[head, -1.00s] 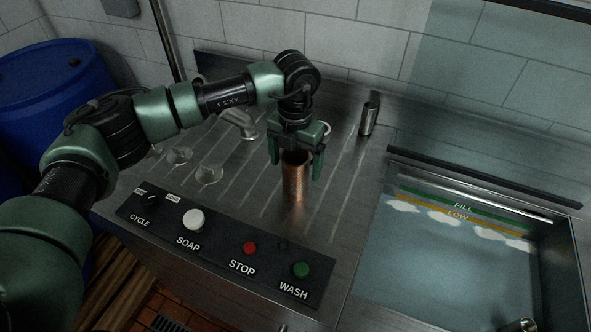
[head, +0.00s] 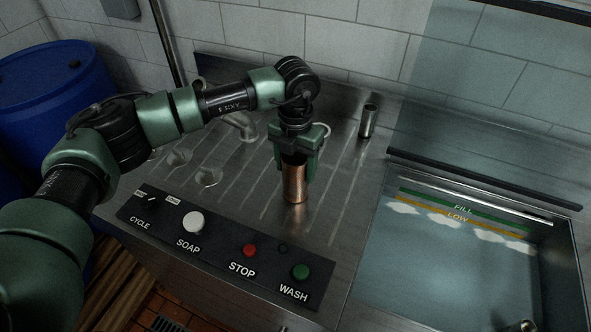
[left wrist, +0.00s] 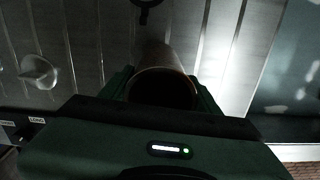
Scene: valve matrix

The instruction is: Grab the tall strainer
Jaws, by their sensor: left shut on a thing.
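A tall copper-coloured cylinder (head: 294,184), which looks like the tall strainer, stands upright on the ribbed metal drainboard. My left gripper (head: 296,168) is above it, pointing down, with its green fingers shut on the sides of its upper part. In the left wrist view the cylinder's dark open mouth (left wrist: 163,90) lies between the two fingers (left wrist: 163,98). The fingers and palm hide part of its rim. My right gripper is in neither view.
A smaller metal cylinder (head: 368,121) stands at the back right of the drainboard. A control panel (head: 220,246) with several buttons runs along the front. A water-filled basin (head: 440,275) is on the right.

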